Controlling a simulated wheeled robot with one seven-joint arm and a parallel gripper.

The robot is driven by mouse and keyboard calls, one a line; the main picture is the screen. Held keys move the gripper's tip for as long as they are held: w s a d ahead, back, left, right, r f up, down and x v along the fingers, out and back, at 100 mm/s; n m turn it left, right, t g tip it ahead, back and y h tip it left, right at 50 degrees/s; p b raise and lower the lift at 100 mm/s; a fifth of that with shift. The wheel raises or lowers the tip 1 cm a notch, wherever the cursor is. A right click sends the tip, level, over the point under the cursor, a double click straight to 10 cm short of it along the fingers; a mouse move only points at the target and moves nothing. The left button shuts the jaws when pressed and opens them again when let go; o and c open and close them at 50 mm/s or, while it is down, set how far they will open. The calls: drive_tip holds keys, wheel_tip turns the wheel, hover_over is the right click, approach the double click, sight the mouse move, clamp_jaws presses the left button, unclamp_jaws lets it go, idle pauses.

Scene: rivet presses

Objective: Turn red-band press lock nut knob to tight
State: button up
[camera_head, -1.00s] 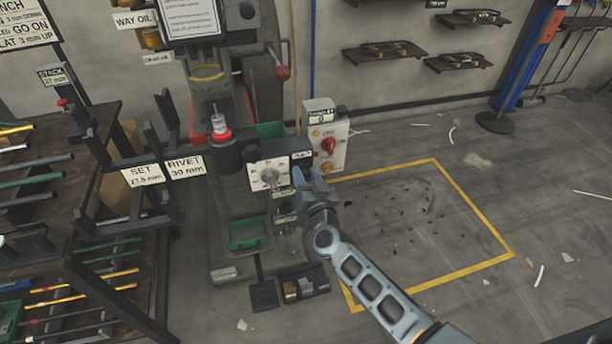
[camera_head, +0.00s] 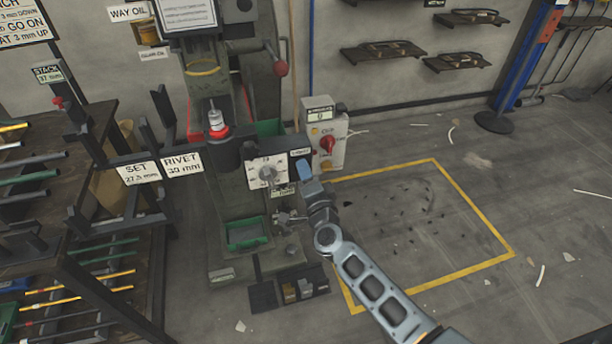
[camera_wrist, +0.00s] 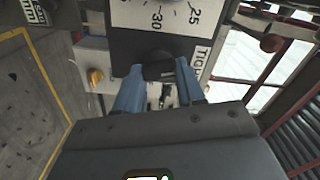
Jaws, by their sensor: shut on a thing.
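The press with the red band (camera_head: 217,132) stands left of centre in the head view. Its white dial plate (camera_head: 258,184) has a grey round knob (camera_head: 268,173), and the numbered scale also shows upside down in the wrist view (camera_wrist: 135,14). My gripper (camera_head: 303,170) is at the right end of this plate. In the wrist view its blue fingers (camera_wrist: 157,75) are shut on a black lock nut knob (camera_wrist: 158,64). A white label beside it (camera_wrist: 200,60) appears to read TIGHT, upside down. The knob is hidden behind my fingers in the head view.
A rack of rods (camera_head: 60,225) is at the left. The yellow-outlined floor area (camera_head: 420,230) at the right holds only scattered debris.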

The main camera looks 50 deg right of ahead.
drive_tip(key=shift+f+m+b, duration=0.1)
drive_tip(key=shift+m+b, duration=0.3)
drive_tip(key=shift+m, duration=1.3)
drive_tip(key=o, duration=1)
drive_tip(key=shift+o, duration=0.2)
drive_tip(key=shift+s, duration=0.15)
drive_tip(key=v, duration=0.7)
drive_tip(key=shift+s+a, duration=0.25)
